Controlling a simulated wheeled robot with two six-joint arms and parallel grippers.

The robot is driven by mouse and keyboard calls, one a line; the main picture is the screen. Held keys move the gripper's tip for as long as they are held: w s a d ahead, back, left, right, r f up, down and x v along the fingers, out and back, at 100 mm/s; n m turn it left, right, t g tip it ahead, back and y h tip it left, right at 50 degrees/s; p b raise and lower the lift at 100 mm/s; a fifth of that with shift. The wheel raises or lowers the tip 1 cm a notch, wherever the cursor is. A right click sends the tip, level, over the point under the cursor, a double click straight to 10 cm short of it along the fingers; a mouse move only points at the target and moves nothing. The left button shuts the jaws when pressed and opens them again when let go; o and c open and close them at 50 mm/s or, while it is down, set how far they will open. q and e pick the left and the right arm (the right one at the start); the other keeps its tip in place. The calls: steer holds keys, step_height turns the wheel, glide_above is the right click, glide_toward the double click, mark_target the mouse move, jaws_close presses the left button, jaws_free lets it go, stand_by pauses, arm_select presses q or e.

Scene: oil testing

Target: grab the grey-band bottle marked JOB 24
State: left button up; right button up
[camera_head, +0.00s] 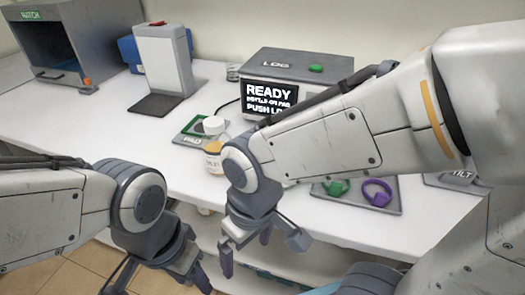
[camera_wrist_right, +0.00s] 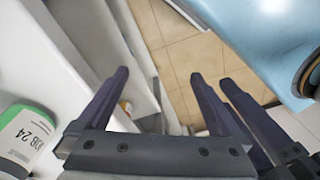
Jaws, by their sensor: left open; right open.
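A bottle (camera_head: 214,162) with a white cap and amber contents stands near the table's front edge in the head view; its label is partly readable, and my right arm hides part of it. In the right wrist view, a white label marked 24 with a green band (camera_wrist_right: 22,140) shows at the left edge, outside the jaws. I see no grey band on it. My right gripper (camera_head: 262,250) is open and empty, below and right of the bottle, past the front edge; its fingers also show in the wrist view (camera_wrist_right: 160,78). My left gripper (camera_head: 160,284) is open and empty at lower left.
A green-square pad (camera_head: 184,138) lies behind the bottle. A LOG box (camera_head: 290,62) with a READY screen stands behind my right arm. A tray (camera_head: 330,197) holds green and purple rings.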

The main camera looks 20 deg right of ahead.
steer(key=w+d+r+m+p, duration=0.3)
steer(key=w+d+r+p, duration=0.1)
steer(key=w+r+p, duration=0.1)
steer(key=w+d+r+m+p, duration=0.2)
steer(key=w+d+r+p, duration=0.2)
steer(key=r+p, duration=0.3)
steer(key=w+d+r+m+h+p, duration=0.1)
steer(key=w+d+r+m+p, duration=0.2)
steer(key=w+r+p, duration=0.3)
steer(key=shift+w+d+r+m+p, duration=0.3)
steer(key=shift+d+p, duration=0.15)
steer(key=shift+p, duration=1.15)
steer(key=shift+d+f, duration=0.1)
steer(key=shift+f, duration=0.2)
step_height(320, 180, down, 4)
steer(key=shift+f, duration=0.25)
steer(key=f+p, duration=0.1)
steer(key=f, duration=0.1)
steer(key=f+p, duration=0.1)
steer(key=f, duration=0.2)
steer(key=shift+s+f, duration=0.2)
steer(key=shift+f, duration=0.05)
arm_select(q)
step_height(320, 180, up, 26)
steer(key=shift+f, duration=0.2)
arm_select(e)
jaws_close()
steer(key=shift+r, duration=0.1)
